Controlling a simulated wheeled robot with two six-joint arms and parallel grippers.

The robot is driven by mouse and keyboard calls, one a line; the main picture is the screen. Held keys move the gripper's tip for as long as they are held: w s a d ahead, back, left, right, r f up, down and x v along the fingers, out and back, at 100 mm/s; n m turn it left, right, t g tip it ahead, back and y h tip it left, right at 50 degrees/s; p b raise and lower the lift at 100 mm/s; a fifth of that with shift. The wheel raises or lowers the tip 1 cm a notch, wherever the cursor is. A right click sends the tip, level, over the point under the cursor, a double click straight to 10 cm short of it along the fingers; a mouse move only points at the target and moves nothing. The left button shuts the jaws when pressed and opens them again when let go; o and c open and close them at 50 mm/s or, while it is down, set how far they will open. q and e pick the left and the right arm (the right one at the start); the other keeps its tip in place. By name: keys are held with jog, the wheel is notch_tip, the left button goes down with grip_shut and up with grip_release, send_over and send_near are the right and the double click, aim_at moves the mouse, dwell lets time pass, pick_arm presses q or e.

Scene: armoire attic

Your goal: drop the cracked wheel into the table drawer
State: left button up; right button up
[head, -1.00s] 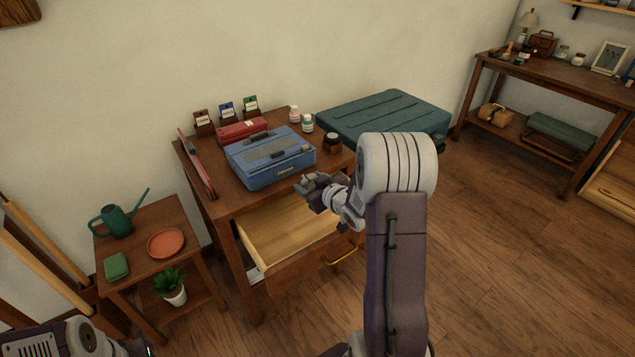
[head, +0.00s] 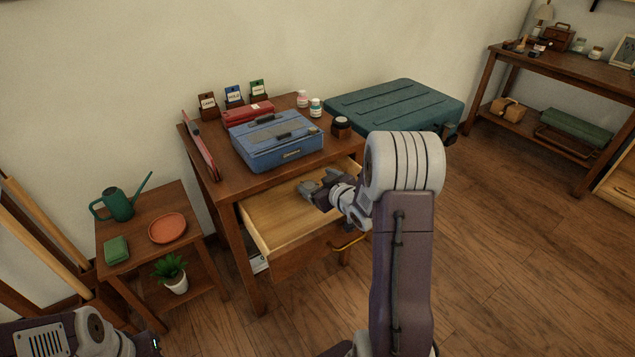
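The table drawer (head: 278,212) is pulled out of the brown table (head: 217,187) and shows a bare wooden bottom. My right gripper (head: 316,186) is above the right part of the open drawer, with its fingers pointing toward the table. It is small and dark, so I cannot tell whether it is open or holds something. I cannot make out a cracked wheel in view; the gripper may hide it. My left gripper (head: 152,346) shows only partly at the bottom left, far from the drawer, and its state is unclear.
On the table stand a blue case (head: 276,143), a red box (head: 248,112), a dark jar (head: 341,127) and small bottles. A green trunk (head: 393,108) is behind to the right. A side table at left holds a watering can (head: 118,204) and an orange dish (head: 167,228).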

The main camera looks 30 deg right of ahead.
jog(key=shift+s, duration=0.1)
jog(key=p+v, duration=0.1)
jog(key=v, duration=0.8)
jog(key=shift+f, duration=0.1)
dwell(0.3)
